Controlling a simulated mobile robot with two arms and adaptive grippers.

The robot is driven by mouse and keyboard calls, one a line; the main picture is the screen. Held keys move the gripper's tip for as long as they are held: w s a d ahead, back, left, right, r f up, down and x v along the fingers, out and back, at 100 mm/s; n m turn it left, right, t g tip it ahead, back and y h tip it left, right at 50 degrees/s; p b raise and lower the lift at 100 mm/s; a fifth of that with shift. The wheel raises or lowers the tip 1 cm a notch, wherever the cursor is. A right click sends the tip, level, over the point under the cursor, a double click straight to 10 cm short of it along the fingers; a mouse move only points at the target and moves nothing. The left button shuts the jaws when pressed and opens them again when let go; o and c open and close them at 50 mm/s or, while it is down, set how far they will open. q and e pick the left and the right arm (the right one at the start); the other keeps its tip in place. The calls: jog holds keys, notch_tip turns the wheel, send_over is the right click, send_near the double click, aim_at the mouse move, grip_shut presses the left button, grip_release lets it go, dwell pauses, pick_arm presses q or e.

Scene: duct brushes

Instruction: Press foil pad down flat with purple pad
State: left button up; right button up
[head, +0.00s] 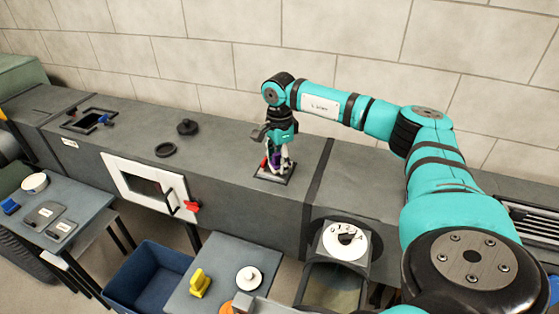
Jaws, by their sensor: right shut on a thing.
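My right gripper (279,165) reaches down onto the top of the long grey duct. It is shut on a small purple pad (276,159), which shows only in part between the fingers. Below it, a flat light-grey patch with a dark border, which looks like the foil pad (266,176), lies on the duct top. The gripper hides part of this patch, and I cannot tell whether the purple pad touches it. A bit of red shows beside the fingers. My left gripper is not in view.
The duct top (225,165) carries a black ring (166,149), a black knob (187,127) and an open framed hole (88,119) further left. A white-framed hatch (116,166) is on its front. A blue bin (148,279) and a small table with a yellow object (200,283) stand in front.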

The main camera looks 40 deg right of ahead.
jog(key=shift+f+b, duration=0.35)
jog(key=shift+f, duration=0.15)
dwell(0.7)
jog(key=shift+s+f, duration=0.1)
jog(key=shift+f, duration=0.05)
dwell(0.7)
jog(key=shift+r+p, duration=0.95)
jog(key=shift+r, duration=0.15)
jog(key=shift+r+p, duration=1.8)
jog(key=shift+r, duration=0.75)
jog(key=shift+f, duration=0.2)
jog(key=shift+w+d+f+b, duration=0.15)
jog(key=shift+f+b, duration=0.5)
jog(key=shift+f, duration=0.3)
jog(key=shift+w+d+f+b, duration=0.1)
jog(key=shift+w+f+b, duration=0.05)
jog(key=shift+f+b, duration=0.65)
jog(key=shift+w+d+f+b, duration=0.15)
jog(key=shift+f+b, duration=0.4)
jog(key=shift+f, duration=0.5)
jog(key=shift+f+b, duration=0.35)
jog(key=shift+f, duration=0.15)
